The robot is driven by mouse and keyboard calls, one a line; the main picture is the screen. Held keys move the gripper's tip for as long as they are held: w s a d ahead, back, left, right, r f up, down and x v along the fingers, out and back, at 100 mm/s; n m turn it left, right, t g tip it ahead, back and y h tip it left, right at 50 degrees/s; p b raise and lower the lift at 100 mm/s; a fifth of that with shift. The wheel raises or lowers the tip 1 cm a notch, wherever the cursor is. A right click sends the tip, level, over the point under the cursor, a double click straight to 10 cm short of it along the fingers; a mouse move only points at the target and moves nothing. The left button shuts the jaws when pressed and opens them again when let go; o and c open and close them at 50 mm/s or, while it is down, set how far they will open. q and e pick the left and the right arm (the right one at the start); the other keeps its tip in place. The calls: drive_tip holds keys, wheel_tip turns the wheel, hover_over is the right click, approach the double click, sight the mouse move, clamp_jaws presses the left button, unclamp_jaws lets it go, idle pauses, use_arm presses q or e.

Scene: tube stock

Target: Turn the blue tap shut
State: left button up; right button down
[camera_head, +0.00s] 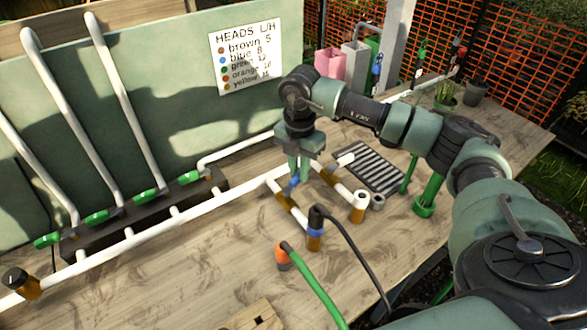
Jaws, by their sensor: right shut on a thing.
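The blue tap (293,182) sits on a short branch of white pipe with brown fittings, in the middle of the bench. My right gripper (299,176) points down over it from above, and its fingers are shut on the tap's blue handle. The fingers partly hide the handle, so its exact angle is hard to tell. My left gripper is not in view.
A black hose (345,238) with a blue-collared end and a green hose (312,278) with an orange end are close in front. Green taps (97,217) line the pipework at left. A striped grate (372,168) and green stand (425,205) are right.

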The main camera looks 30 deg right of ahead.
drive_tip(key=shift+s+d+r+m, duration=0.1)
drive_tip(key=shift+s+m, duration=0.2)
drive_tip(key=shift+m, duration=0.4)
drive_tip(key=shift+s+d+f+m, duration=0.1)
drive_tip(key=shift+s+m, duration=0.2)
drive_tip(key=shift+m, duration=0.4)
drive_tip(key=shift+s+d+r+m, duration=0.1)
drive_tip(key=shift+s+m, duration=0.2)
drive_tip(key=shift+m, duration=0.4)
drive_tip(key=c, duration=1.4)
unclamp_jaws()
drive_tip(key=shift+s, duration=0.1)
drive_tip(key=shift+o, duration=0.2)
wheel_tip(320, 180, up, 8)
drive_tip(key=b, duration=0.1)
drive_tip(key=shift+b, duration=0.35)
